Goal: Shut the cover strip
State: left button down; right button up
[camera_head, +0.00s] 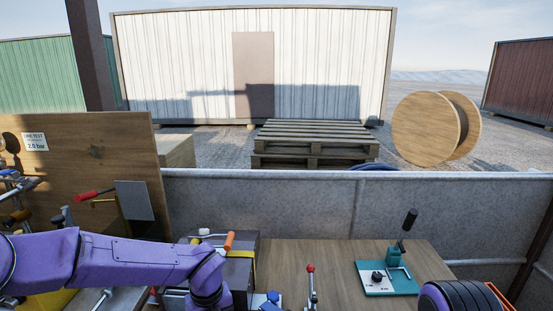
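No part is clearly recognizable as the cover strip. A grey flat plate (134,200) stands upright by the wooden board at the left; I cannot tell whether it is the strip. A dark box (240,272) with an orange-ended handle (229,241) and a yellow band sits on the bench, partly hidden by my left arm. My purple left arm comes in from the left and bends down in front of this box; its fingers are not visible. Part of my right arm shows at the bottom right edge, its fingers out of frame.
A teal-based device (387,279) with a black-gripped lever stands on the wooden bench (345,258) at right. A red-knobbed lever (311,284) stands at front centre. A red-handled lever (94,194) is at the left board (95,160). Bare bench lies between the levers.

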pick_arm(q)
jog(key=shift+f+b, duration=0.45)
jog(key=shift+f, duration=0.2)
jog(key=shift+r, duration=0.1)
notch_tip(320, 180, up, 6)
jog(key=p, duration=0.4)
jog(key=shift+p, duration=0.4)
